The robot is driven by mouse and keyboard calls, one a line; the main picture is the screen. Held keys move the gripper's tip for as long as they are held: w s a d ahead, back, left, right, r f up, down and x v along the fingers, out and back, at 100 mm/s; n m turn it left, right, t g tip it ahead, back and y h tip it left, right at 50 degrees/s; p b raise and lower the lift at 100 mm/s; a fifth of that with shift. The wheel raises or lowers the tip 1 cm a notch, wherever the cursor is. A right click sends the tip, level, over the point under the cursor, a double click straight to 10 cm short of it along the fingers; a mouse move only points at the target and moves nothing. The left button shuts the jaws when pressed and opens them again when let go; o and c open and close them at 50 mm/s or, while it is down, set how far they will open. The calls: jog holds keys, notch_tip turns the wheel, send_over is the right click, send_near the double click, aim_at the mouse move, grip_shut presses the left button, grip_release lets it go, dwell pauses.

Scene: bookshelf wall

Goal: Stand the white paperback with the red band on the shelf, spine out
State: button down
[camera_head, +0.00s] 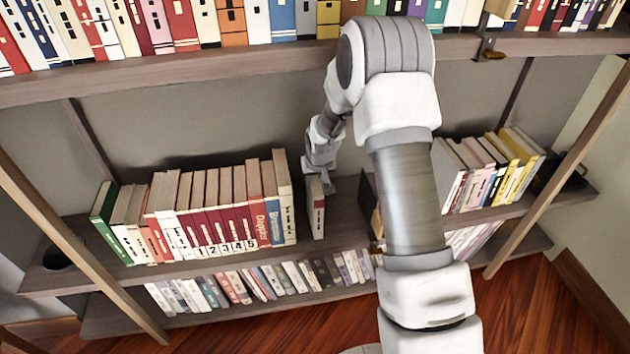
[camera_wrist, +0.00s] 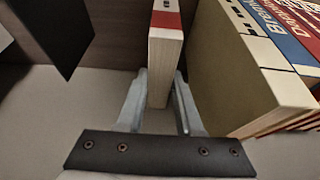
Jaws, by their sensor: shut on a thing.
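The white paperback with the red band (camera_head: 318,222) is upright in the gap on the middle shelf (camera_head: 345,226), its narrow banded side facing out. Its lower end is at shelf level; I cannot tell whether it bears on the board. My gripper (camera_head: 318,177) is shut on its upper part from above. In the wrist view the paperback (camera_wrist: 165,55) sits between the two fingers of my gripper (camera_wrist: 160,95), its red band at the top of the picture. A clear gap separates it from the thick pale book (camera_wrist: 240,75) beside it.
A row of books (camera_head: 205,215) stands left of the paperback. A dark upright panel (camera_head: 370,205), also in the wrist view (camera_wrist: 50,30), stands to its right with bare shelf between. More books (camera_head: 485,170) stand further right. The upper shelf (camera_head: 200,68) overhangs behind my arm.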

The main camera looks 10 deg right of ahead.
jog(key=shift+f, duration=0.2)
jog(key=shift+c, duration=2.4)
grip_release()
jog(key=shift+f, duration=0.1)
jog(key=p+v, duration=0.4)
jog(key=v, duration=1.3)
jog(key=shift+r, duration=0.35)
